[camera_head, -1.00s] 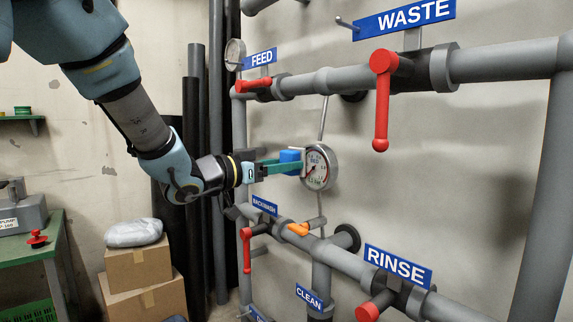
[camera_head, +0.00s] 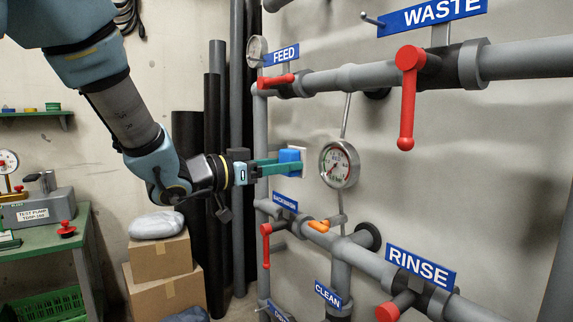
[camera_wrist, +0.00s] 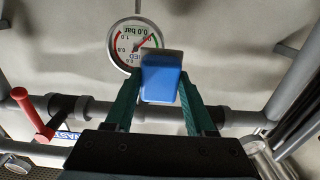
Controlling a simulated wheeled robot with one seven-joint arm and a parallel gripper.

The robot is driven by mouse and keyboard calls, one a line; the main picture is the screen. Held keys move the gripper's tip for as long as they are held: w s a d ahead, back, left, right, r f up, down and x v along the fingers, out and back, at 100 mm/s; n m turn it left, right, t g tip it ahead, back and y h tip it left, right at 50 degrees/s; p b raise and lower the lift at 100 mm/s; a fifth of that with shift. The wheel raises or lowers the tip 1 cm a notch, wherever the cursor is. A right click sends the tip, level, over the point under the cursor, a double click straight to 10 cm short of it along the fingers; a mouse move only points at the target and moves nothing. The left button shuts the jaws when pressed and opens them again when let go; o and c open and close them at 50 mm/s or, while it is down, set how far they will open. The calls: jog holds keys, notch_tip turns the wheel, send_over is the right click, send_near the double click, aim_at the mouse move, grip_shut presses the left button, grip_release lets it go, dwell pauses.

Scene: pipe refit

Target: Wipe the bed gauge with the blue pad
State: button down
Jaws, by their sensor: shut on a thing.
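The bed gauge (camera_head: 339,164) is a round white dial in a metal rim on a pipe stem at mid-wall. Its face shows clear in the head view, and it also shows in the wrist view (camera_wrist: 130,42), upside down and partly hidden by the pad. My gripper (camera_head: 284,166) has green fingers and is shut on the blue pad (camera_head: 290,157), which has a pale front layer. The pad is to the left of the gauge in the head view, with a gap between them. In the wrist view the pad (camera_wrist: 161,80) sits between the fingertips.
Pipes with FEED (camera_head: 280,54), WASTE (camera_head: 431,12) and RINSE (camera_head: 420,265) signs surround the gauge. Red handles (camera_head: 407,97) stick out, and an orange handle (camera_head: 318,226) lies below. Stacked boxes (camera_head: 160,256) and a green bench (camera_head: 45,238) stand at left.

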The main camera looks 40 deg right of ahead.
jog(key=shift+a, duration=1.5)
jog(key=shift+w, duration=0.1)
